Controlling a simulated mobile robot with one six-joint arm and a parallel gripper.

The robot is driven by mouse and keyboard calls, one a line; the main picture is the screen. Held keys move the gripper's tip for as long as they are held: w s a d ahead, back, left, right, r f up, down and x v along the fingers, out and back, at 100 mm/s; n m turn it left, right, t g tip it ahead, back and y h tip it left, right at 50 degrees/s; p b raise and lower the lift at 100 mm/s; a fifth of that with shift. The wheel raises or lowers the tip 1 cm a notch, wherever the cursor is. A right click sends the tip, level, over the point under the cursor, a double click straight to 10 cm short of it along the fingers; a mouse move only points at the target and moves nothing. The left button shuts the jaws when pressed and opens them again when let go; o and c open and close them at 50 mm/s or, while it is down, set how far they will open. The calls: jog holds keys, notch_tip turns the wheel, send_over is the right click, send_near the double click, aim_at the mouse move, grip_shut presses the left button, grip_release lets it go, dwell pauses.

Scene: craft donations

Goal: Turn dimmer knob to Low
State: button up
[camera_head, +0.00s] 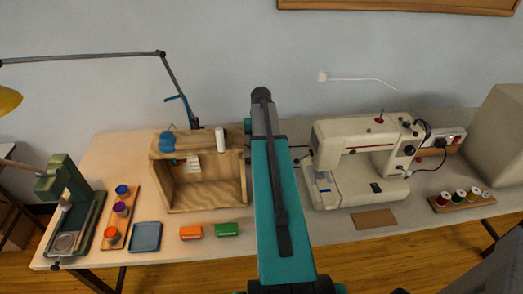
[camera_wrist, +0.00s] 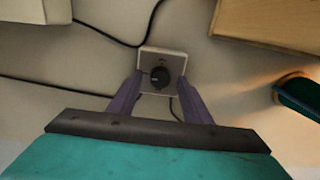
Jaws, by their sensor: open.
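The dimmer shows in the wrist view as a small pale square box (camera_wrist: 162,68) with a round black knob (camera_wrist: 160,76) on its face. Dark cables run from it. The knob's setting and any labels are too small to read. My gripper (camera_wrist: 160,88) is open, with its two dark purple fingers at the lower left and lower right of the knob. I cannot tell whether they touch it. In the head view my teal arm reaches over the table and hides the dimmer.
A wooden box (camera_head: 163,200) stands left of my arm and a sewing machine (camera_head: 345,150) stands right. Orange (camera_head: 191,232) and green (camera_head: 227,229) small boxes lie in front. In the wrist view a wooden edge (camera_wrist: 270,22) is upper right and a green object (camera_wrist: 298,95) right.

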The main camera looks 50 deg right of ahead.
notch_tip(320, 180, up, 13)
jog(key=b, duration=0.2)
jog(key=shift+b, duration=0.3)
dwell(0.4)
jog(key=shift+s, duration=0.15)
dwell(0.4)
